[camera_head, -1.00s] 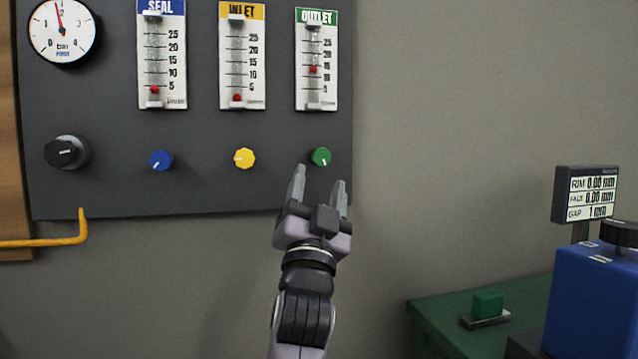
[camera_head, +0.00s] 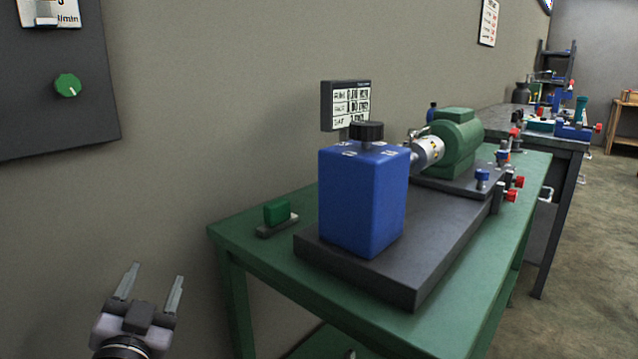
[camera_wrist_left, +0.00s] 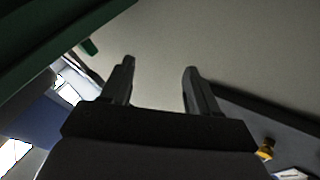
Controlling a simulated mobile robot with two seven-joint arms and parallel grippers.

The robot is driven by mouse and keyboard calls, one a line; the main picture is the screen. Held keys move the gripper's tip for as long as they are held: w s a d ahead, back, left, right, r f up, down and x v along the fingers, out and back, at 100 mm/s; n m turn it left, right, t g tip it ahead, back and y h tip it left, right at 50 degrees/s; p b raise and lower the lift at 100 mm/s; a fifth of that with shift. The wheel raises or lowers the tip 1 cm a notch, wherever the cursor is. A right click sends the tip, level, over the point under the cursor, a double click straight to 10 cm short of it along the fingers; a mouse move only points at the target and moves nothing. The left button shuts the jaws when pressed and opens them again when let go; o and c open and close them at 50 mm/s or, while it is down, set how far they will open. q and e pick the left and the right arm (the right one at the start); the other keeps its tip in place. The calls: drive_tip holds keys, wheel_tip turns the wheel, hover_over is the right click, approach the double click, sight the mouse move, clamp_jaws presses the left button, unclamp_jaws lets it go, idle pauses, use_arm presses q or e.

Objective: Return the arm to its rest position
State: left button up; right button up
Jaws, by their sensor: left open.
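My left gripper (camera_head: 148,290) is low at the left of the head view, its two fingers apart and pointing up, with nothing between them. In the left wrist view the fingers (camera_wrist_left: 158,85) are also apart and empty, with plain wall beyond them. The gripper is below and apart from the dark panel (camera_head: 60,120), whose green knob (camera_head: 68,86) shows at the upper left. My right gripper is not in view.
A green table (camera_head: 260,256) stands right of my gripper. Open floor (camera_head: 585,240) lies at the far right.

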use_arm(q)
drive_tip(key=s+d+f+n+g+h, duration=0.1)
drive_tip(key=s+d+f+g+h, duration=0.3)
drive_tip(key=s+f, duration=0.75)
drive_tip(key=s+d+f+g+h, duration=0.2)
drive_tip(key=s+d+f+g, duration=0.5)
drive_tip(key=f, duration=0.7)
drive_tip(key=s+a+r+y+p, duration=0.1)
drive_tip(key=a+r+p, duration=0.2)
drive_tip(key=r+p, duration=0.4)
drive_tip(key=s+a+r+t+p, duration=0.1)
drive_tip(key=r+p, duration=0.6)
drive_tip(key=p, duration=0.9)
drive_tip(key=shift+s+a+r+n+t+y, duration=0.35)
drive_tip(key=shift+s+a, duration=0.35)
drive_tip(key=shift+a, duration=0.25)
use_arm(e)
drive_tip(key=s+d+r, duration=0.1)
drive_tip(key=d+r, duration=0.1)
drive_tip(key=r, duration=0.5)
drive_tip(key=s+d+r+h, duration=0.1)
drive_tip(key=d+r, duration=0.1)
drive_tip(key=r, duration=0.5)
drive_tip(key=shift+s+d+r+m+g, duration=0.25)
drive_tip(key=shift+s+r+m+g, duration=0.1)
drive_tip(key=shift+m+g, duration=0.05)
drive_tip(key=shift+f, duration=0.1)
